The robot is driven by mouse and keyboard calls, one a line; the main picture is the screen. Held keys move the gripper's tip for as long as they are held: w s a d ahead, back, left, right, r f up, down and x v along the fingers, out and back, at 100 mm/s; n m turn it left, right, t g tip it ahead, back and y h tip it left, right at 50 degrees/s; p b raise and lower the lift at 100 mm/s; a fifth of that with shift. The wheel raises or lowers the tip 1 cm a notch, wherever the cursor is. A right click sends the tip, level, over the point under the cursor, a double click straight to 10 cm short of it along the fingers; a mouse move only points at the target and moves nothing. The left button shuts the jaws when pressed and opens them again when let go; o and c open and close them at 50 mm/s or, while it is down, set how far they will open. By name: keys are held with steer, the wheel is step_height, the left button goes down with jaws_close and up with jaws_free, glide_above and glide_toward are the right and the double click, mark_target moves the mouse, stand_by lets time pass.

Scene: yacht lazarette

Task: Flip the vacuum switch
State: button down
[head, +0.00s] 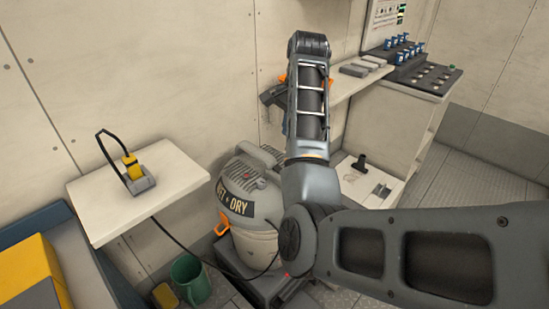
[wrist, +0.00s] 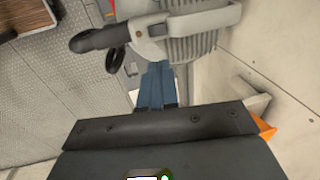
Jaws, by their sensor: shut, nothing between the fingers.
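I cannot clearly make out the switch. My gripper (wrist: 157,72) shows in the wrist view as blue fingers, shut and empty, pointing toward the lid. Whether they touch it I cannot tell. In the head view the gripper cannot be made out.
A wall shelf (head: 95,205) at left holds a yellow and grey device (head: 134,172) with a black loop. A green bucket (head: 191,280) and a black cable lie below. A counter (head: 350,88) with a dark panel of blue knobs (head: 405,48) is at the back right. Metal floor is clear at right.

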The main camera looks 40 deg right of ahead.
glide_toward(276, 166)
steer(key=x, duration=0.7)
steer(key=shift+s, duration=0.1)
stand_by(0.4)
